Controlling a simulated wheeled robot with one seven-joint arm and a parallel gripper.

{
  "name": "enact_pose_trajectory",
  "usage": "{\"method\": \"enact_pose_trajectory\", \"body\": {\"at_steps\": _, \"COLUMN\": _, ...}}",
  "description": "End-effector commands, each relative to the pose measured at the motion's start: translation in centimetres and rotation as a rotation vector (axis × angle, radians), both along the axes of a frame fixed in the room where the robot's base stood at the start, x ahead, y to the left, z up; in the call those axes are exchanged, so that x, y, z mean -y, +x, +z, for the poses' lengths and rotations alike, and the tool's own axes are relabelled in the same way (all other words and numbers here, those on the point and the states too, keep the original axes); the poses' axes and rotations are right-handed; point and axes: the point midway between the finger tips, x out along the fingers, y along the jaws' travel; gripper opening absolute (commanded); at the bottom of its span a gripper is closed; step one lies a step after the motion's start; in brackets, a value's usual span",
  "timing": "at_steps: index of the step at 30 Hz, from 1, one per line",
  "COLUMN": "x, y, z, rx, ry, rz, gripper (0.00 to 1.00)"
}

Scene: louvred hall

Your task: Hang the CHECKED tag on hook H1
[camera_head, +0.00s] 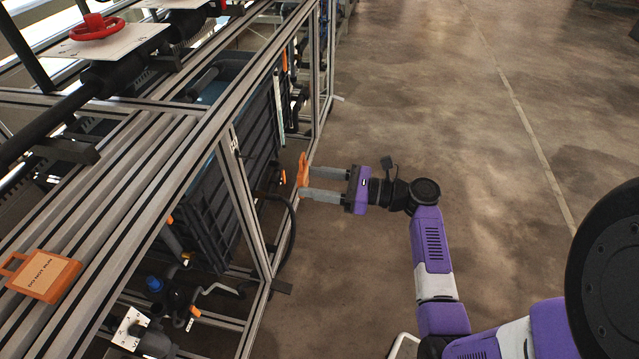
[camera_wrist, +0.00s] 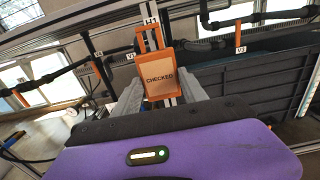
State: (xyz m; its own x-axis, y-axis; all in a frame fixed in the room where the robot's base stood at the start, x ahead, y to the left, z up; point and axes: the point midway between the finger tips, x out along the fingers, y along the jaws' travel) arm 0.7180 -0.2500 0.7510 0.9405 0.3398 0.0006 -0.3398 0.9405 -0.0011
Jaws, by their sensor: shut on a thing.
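The CHECKED tag (camera_wrist: 160,78) is orange with a pale face and a loop at its top. In the wrist view it is upright, its lettering facing me, between my two grey fingers. My gripper (camera_head: 307,183) is shut on it; in the head view the tag (camera_head: 303,168) shows edge-on at the fingertips. The H1 label (camera_wrist: 151,20) is just above the tag's loop in the wrist view, on a metal post. The hook itself is hidden or too small to make out. I cannot tell whether the loop touches it.
A metal frame rack with pipes runs along the left. An orange DO NOT RUN tag (camera_head: 42,276) lies on its top rails. A red handwheel (camera_head: 97,26) is at the upper left. A dark grey crate (camera_head: 205,208) stands inside the frame. The floor to the right is clear.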

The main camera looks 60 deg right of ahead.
Motion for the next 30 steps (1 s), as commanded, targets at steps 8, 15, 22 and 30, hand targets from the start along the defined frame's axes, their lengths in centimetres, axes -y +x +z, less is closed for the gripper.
{"method": "enact_pose_trajectory", "body": {"at_steps": 8, "x": -1.2, "y": 3.2, "z": -0.3, "rx": 0.000, "ry": -0.001, "rz": 0.003, "gripper": 0.12}}
{"method": "enact_pose_trajectory", "body": {"at_steps": 15, "x": -2.1, "y": 5.6, "z": 0.1, "rx": -0.001, "ry": 0.002, "rz": 0.003, "gripper": 0.12}}
{"method": "enact_pose_trajectory", "body": {"at_steps": 22, "x": -2.5, "y": 6.6, "z": 0.0, "rx": 0.000, "ry": 0.001, "rz": 0.002, "gripper": 0.12}}
{"method": "enact_pose_trajectory", "body": {"at_steps": 30, "x": -2.6, "y": 7.0, "z": 0.0, "rx": -0.001, "ry": 0.002, "rz": 0.001, "gripper": 0.12}}
